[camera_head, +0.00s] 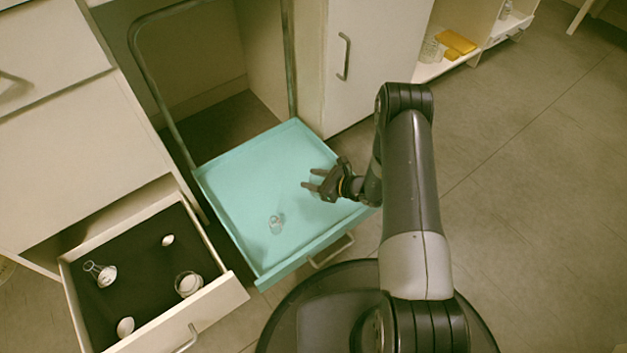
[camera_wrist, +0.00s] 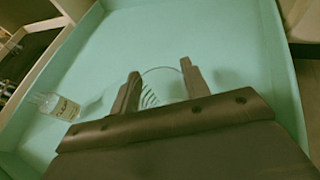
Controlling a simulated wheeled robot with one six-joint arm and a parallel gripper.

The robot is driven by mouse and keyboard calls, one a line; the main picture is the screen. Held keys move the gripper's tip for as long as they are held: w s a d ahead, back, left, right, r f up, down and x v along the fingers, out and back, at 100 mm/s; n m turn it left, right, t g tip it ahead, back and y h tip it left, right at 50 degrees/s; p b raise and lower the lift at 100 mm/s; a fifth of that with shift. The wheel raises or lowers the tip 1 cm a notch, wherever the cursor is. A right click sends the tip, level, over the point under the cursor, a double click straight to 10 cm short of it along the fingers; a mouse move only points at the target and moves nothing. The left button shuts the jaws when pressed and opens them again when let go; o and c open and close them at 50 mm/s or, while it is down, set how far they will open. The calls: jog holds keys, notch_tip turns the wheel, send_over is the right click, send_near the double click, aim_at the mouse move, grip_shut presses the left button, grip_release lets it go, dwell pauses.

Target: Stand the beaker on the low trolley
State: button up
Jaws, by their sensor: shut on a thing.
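My gripper (camera_head: 311,180) is over the right part of the low turquoise trolley (camera_head: 240,180). In the wrist view my gripper (camera_wrist: 160,82) has its fingers on either side of a clear glass beaker (camera_wrist: 163,88), shut on it. Only its curved rim and some pale stripes show between the fingers; the rest is hidden by my gripper. I cannot make the beaker out in the head view. I cannot tell whether its base touches the trolley's surface.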

jog(key=o, duration=1)
jog(key=shift+f, duration=0.1)
jog(key=shift+r, duration=0.25)
jog(key=p+v, duration=0.4)
jog(key=v, duration=0.8)
jog(key=shift+f, duration=0.1)
